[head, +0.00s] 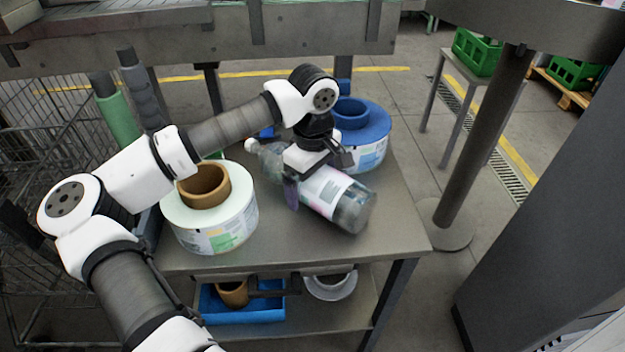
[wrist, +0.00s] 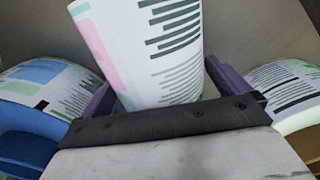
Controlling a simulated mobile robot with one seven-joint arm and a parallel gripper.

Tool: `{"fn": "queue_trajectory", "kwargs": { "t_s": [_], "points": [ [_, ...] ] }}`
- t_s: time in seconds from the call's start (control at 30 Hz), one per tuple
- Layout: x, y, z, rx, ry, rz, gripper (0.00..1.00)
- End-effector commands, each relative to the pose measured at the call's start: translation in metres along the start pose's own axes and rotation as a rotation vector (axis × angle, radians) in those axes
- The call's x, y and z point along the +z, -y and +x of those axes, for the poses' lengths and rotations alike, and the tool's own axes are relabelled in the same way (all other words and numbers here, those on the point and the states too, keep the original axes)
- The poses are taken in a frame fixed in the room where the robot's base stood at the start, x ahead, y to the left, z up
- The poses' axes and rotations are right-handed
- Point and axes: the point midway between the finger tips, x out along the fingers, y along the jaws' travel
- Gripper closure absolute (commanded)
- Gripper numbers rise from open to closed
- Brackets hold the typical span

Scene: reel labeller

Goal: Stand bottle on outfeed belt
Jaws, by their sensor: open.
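A clear bottle (head: 352,207) with a white, pink and green printed label lies on its side on the grey metal table (head: 285,244). Its white cap (head: 251,145) points to the back left, its base to the front right. My gripper (head: 318,178) is over the middle of the bottle, open, with its purple fingers on either side of the label. In the wrist view the label (wrist: 165,50) fills the space between the fingers (wrist: 160,85). Whether the fingers touch the bottle I cannot tell. I cannot clearly identify the outfeed belt.
A white label reel (head: 215,228) with a brown core stands left of the bottle, a blue-topped reel (head: 368,130) behind it. A blue tray (head: 242,309) is on the lower shelf. A metal frame (head: 230,35) runs along the back; a dark post (head: 480,140) stands right.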

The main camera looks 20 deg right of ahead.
Motion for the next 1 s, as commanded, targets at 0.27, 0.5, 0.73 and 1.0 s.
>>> {"fn": "queue_trajectory", "kwargs": {
  "t_s": [0.27,0.5,0.73,1.0],
  "points": [
    [-0.0001,-0.0001,-0.0004,0.000,0.000,0.000,0.28],
    [-0.0002,-0.0001,-0.0006,0.000,0.000,0.000,0.59],
    [-0.0002,-0.0001,-0.0008,0.001,0.000,0.000,0.89],
    [-0.0005,-0.0007,-0.0039,0.004,-0.002,0.000,0.91]
  ]
}}
